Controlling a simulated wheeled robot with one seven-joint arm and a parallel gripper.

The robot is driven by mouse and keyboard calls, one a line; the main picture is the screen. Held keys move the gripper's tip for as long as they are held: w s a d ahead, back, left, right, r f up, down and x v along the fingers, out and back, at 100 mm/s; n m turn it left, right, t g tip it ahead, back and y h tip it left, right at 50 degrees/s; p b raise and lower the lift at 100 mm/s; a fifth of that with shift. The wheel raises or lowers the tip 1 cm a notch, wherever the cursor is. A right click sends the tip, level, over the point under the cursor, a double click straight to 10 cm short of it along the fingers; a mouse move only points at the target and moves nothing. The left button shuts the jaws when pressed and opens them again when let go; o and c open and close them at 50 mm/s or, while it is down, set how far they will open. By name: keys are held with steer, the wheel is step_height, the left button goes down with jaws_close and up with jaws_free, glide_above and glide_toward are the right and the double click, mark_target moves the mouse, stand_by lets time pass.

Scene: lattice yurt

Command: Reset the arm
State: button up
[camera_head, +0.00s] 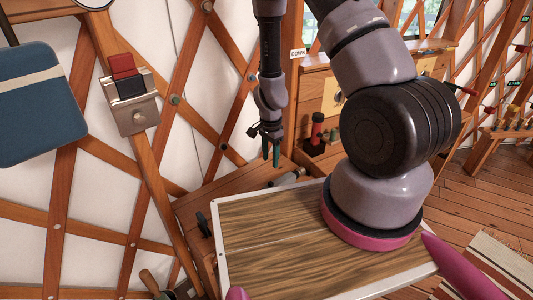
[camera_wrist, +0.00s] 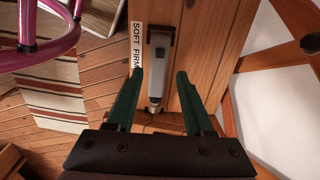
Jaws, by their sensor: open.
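My gripper (camera_head: 271,150) hangs pointing down in the head view, in front of the lattice wall and above the low wooden furniture. In the wrist view my gripper (camera_wrist: 160,80) has its two green fingers apart, with nothing held between them. Beyond the fingers, a grey and black device (camera_wrist: 157,60) is set on a wooden panel (camera_wrist: 206,45) beside a "SOFT FIRM" label (camera_wrist: 138,45). The device seems to lie beyond the fingertips, and I cannot tell the gap.
A wood-grain board with a pale rim (camera_head: 216,240) lies in front of me. A red and black switch (camera_head: 128,80) and a blue panel (camera_head: 38,105) are on the left. A wooden cabinet (camera_head: 315,90) stands behind. A striped rug (camera_wrist: 47,87) lies on the floor.

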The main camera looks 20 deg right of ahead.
step_height(320, 180, up, 27)
steer(key=w+a+n+t+y, duration=0.2)
steer(key=w+n+t+y, duration=0.1)
steer(key=n, duration=0.1)
steer(key=s+d+r+n+t, duration=0.2)
steer(key=s+r, duration=0.7)
steer(key=r, duration=0.1)
steer(key=s+d+r+n+t+h, duration=0.1)
steer(key=s+d+r+n+t, duration=0.1)
steer(key=s+r, duration=0.7)
step_height(320, 180, up, 2)
steer(key=shift+d+r+n, duration=0.1)
steer(key=shift+d+n, duration=0.4)
steer(key=shift+d, duration=0.35)
